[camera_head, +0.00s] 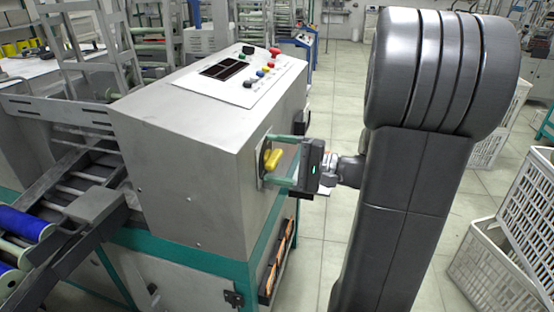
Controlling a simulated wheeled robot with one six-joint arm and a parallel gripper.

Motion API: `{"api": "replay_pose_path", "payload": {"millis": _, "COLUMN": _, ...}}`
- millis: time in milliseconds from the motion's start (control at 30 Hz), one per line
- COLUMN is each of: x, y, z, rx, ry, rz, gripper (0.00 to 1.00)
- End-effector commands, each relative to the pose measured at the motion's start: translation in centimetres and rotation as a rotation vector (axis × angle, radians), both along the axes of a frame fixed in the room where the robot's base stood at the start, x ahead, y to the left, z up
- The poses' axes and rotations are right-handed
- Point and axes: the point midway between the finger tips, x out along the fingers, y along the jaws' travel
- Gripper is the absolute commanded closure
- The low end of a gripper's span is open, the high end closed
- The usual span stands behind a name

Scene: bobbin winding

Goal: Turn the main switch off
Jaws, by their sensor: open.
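The main switch (273,161) is a yellow rotary handle on a dark round base. It sits on a small plate on the right side of the grey machine cabinet (190,165). My gripper (268,159) reaches in from the right. Its jaws are open, with one greenish finger above the yellow handle and the other below it. A gap shows between the fingers and the handle. The fingertips are close to the switch plate; I cannot tell whether they touch it. The handle's exact angle is hard to tell.
A sloped control panel (205,93) with coloured buttons and a red knob tops the cabinet. Blue bobbins (27,222) lie at the lower left. White crates (490,262) stand at the right. Tiled floor is open behind my arm.

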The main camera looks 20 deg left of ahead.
Motion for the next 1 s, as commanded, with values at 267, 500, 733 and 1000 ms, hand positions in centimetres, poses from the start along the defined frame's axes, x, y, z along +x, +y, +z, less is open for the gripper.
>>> {"api": "replay_pose_path", "payload": {"millis": 267, "x": 0.4, "y": -1.9, "z": -0.1, "rx": -0.001, "ry": 0.002, "rz": -0.004, "gripper": 0.18}}
{"api": "replay_pose_path", "payload": {"millis": 500, "x": 0.9, "y": -5.3, "z": -0.1, "rx": -0.002, "ry": 0.001, "rz": -0.004, "gripper": 0.18}}
{"api": "replay_pose_path", "payload": {"millis": 733, "x": 1.3, "y": -8.2, "z": 0.0, "rx": -0.001, "ry": 0.001, "rz": -0.003, "gripper": 0.18}}
{"api": "replay_pose_path", "payload": {"millis": 1000, "x": 1.3, "y": -8.9, "z": -0.1, "rx": -0.001, "ry": 0.001, "rz": 0.001, "gripper": 0.18}}
